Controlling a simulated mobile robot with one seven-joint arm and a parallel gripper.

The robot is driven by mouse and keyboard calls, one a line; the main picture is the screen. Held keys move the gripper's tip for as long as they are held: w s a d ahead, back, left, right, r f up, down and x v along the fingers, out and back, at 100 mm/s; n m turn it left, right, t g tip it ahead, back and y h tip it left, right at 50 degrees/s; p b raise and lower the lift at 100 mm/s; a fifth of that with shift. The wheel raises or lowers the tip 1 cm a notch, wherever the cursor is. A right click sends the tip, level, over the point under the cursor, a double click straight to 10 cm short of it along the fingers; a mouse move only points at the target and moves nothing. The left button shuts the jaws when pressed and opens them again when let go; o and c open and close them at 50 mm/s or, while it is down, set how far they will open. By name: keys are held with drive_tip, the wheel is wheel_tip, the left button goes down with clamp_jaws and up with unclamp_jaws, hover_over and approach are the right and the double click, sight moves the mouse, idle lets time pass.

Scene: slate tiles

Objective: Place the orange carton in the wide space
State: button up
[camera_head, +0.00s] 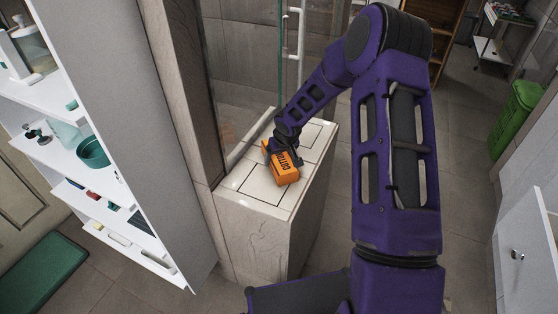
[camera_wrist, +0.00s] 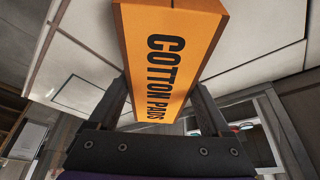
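The orange carton (camera_head: 285,168), marked "COTTON PADS", is at the white top (camera_head: 254,190) of a tiled ledge. Dark lines divide that top into spaces of differing size. The carton lies over the middle one, and I cannot tell whether it touches the surface. My gripper (camera_head: 274,148) reaches it from behind. In the wrist view the carton (camera_wrist: 172,45) fills the gap between the two fingers of my gripper (camera_wrist: 162,90), which are shut on its sides. The carton and my gripper hide part of the marked spaces.
A glass panel (camera_head: 245,60) with a metal handle stands behind the ledge. A white shelf unit (camera_head: 130,150) with bottles and a green cup (camera_head: 92,152) is at left. A green bin (camera_head: 516,118) and white cabinet (camera_head: 528,262) are at right. Floor is clear right of the ledge.

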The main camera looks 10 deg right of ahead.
drive_tip(key=shift+r, duration=0.1)
drive_tip(key=c, duration=0.9)
